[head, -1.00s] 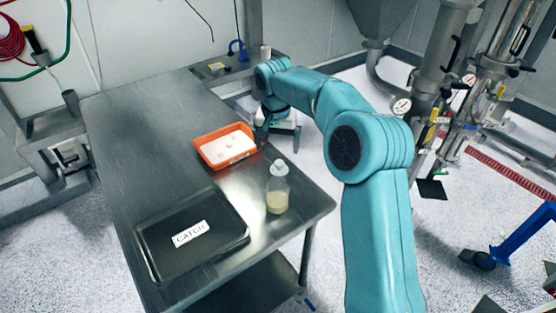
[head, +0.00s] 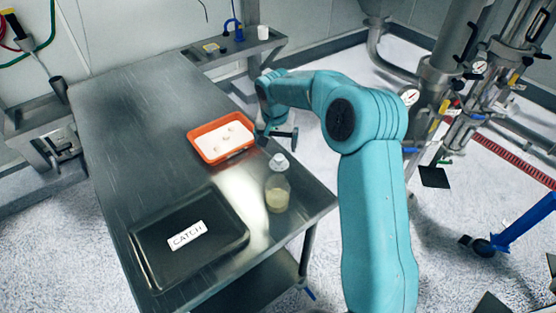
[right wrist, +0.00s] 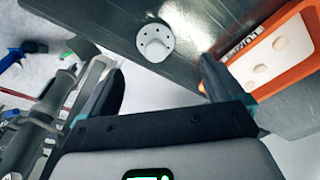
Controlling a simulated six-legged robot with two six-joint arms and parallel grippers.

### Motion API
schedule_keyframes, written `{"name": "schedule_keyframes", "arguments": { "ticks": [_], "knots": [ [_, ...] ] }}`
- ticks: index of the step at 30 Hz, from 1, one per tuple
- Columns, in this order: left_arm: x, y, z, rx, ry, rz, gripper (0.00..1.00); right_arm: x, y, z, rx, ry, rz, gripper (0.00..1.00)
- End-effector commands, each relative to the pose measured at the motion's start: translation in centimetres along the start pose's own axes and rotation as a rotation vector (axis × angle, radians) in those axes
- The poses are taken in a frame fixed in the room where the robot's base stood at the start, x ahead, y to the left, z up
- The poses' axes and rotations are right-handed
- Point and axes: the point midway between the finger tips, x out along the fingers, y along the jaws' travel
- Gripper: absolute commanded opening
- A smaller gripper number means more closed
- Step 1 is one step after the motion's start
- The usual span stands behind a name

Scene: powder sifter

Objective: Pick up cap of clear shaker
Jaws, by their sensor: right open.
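The clear shaker (head: 277,194) stands upright on the steel table near its right edge, with pale powder in its lower part. Its white cap (head: 279,161) is on top. In the right wrist view, the cap (right wrist: 155,42) shows from above as a white round piece with a raised middle and small dark dots around the rim. My right gripper (head: 280,137) is just beyond the shaker at the table's right edge, apart from the cap. In the right wrist view, the open, empty fingers (right wrist: 160,66) have the cap ahead, between their lines. My left gripper is not in view.
An orange tray (head: 194,146) with white contents lies left of my right gripper, close to one finger in the wrist view. A dark tray labelled CATCH (head: 158,275) lies at the table's near end. The table's far left (head: 130,110) is clear.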

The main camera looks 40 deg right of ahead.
Motion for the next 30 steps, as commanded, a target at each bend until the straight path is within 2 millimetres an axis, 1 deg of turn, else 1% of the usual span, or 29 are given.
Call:
{"name": "schedule_keyframes", "arguments": {
  "ticks": [1,3,7,10,14,15,18,21,26,29,30],
  "knots": [
    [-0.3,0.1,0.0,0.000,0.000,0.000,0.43,0.8,0.1,0.0,0.001,-0.003,0.002,0.95],
    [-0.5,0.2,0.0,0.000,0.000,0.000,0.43,1.9,0.1,-0.1,0.002,-0.002,0.002,0.95],
    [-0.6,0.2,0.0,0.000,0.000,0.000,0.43,2.9,0.1,-0.2,0.002,0.000,0.001,0.95],
    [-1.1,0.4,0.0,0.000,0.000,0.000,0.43,3.7,0.2,-0.3,0.001,-0.001,0.002,0.95],
    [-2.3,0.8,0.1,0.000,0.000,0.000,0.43,5.8,0.4,-0.3,0.002,-0.004,0.002,0.95],
    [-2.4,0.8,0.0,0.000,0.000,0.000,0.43,6.6,0.3,-0.3,0.001,-0.003,0.002,0.95],
    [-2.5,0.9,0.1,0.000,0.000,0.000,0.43,7.7,0.3,-0.5,0.001,-0.001,0.001,0.95],
    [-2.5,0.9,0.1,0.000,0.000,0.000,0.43,8.2,0.3,-0.5,0.002,0.001,0.000,0.95],
    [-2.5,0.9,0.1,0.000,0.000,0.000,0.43,8.2,0.3,-0.5,0.001,0.001,0.000,0.95],
    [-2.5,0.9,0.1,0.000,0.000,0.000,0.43,8.2,0.3,-0.5,0.001,0.001,0.000,0.66],
    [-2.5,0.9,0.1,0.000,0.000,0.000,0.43,8.2,0.3,-0.5,0.001,0.001,0.000,0.53]
  ]
}}
